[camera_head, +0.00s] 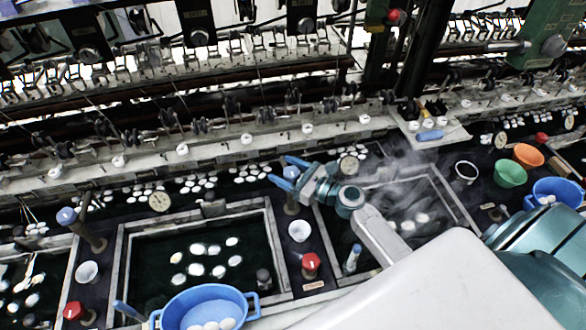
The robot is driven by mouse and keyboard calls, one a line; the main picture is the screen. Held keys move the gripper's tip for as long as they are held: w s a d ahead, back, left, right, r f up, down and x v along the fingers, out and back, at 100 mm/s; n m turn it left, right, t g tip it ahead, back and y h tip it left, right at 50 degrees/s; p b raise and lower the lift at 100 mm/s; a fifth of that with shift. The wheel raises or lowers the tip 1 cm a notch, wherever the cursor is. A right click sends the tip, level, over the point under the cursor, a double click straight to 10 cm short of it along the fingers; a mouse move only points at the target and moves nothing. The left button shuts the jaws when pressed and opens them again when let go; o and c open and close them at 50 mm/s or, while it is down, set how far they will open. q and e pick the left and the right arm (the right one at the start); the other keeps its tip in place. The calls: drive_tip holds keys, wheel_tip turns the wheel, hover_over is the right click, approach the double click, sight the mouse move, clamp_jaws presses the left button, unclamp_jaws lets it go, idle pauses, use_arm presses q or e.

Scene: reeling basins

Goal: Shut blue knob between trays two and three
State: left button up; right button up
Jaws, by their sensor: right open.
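The blue knob (291,172) tops a short dark post between the middle tray (200,214) and the steaming tray (438,182) to its right. My right gripper (279,169) reaches in from the right, its blue fingers open and pointing left. One finger shows on the far side of the knob and one on the near side. I cannot tell whether either finger touches it. The gripper partly hides the knob and post. A similar blue knob (67,216) stands on a post left of the middle tray. My left gripper is not in view.
A red knob (311,261) and a white cup (299,231) stand between the same trays, nearer me. A blue basin (205,302) with white cocoons is at the front. Orange (528,155), green (510,174) and blue bowls (557,192) stand at right. Reeling machinery lines the back.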

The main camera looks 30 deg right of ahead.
sight(298, 178)
drive_tip(key=shift+s+d+f+b, duration=0.2)
drive_tip(key=shift+s+b, duration=0.1)
drive_tip(key=shift+s, duration=0.05)
drive_tip(key=b+v, duration=0.5)
drive_tip(key=v, duration=0.3)
drive_tip(key=shift+s, duration=0.1)
drive_tip(key=shift+b+v, duration=0.8)
drive_tip(key=shift+v, duration=0.05)
